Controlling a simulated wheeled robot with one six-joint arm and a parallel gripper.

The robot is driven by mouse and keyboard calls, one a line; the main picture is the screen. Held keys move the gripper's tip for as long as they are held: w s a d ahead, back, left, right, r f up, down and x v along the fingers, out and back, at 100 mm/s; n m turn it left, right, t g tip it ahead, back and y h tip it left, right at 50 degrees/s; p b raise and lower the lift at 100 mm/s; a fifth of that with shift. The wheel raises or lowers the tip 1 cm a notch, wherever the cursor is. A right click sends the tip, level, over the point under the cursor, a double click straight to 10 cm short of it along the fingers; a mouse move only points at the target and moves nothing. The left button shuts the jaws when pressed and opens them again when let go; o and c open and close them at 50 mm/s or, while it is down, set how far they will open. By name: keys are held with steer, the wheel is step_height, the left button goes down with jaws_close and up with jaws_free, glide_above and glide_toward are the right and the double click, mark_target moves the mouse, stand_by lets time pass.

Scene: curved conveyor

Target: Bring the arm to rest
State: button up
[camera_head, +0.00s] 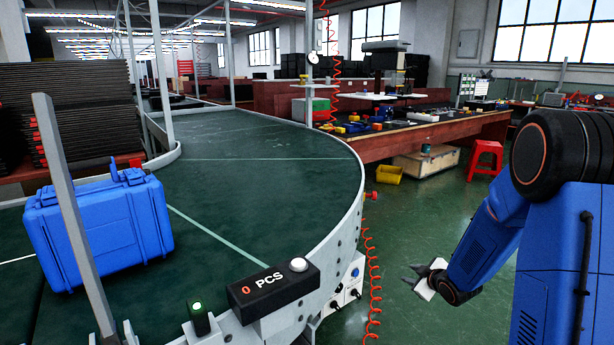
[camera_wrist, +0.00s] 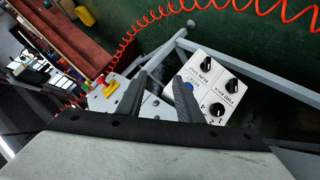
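My gripper (camera_head: 418,278) hangs at the lower right in the head view, in free air to the right of the conveyor's outer side. In the wrist view its two dark fingers (camera_wrist: 160,92) stand apart with nothing between them. Behind them show the conveyor's side frame and a white control box (camera_wrist: 215,88) with black knobs. The same box (camera_head: 347,288) shows under the conveyor edge in the head view. My arm is bent, with its forearm slanting down to the left.
The curved green conveyor (camera_head: 250,170) carries a blue case (camera_head: 100,228) at the left. A black counter box (camera_head: 272,290) sits on its near edge. A coiled red hose (camera_head: 371,285) hangs between conveyor and gripper. A red stool (camera_head: 486,158) stands farther back. The green floor (camera_head: 440,215) around my gripper is clear.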

steer(key=s+r+m+g+h, duration=0.35)
steer(key=s+r+m, duration=0.25)
steer(key=s+r, duration=1)
steer(key=s+a+r+m+g, duration=0.1)
steer(key=s+a+m, duration=0.1)
steer(key=s, duration=1.2)
steer(key=s+a+r+m+g+y, duration=0.1)
steer(key=s+a, duration=0.4)
steer(key=s, duration=1)
steer(key=shift+r+m+g, duration=0.45)
steer(key=shift+r+m, duration=0.15)
steer(key=shift+a+y, duration=0.1)
steer(key=shift+y, duration=0.15)
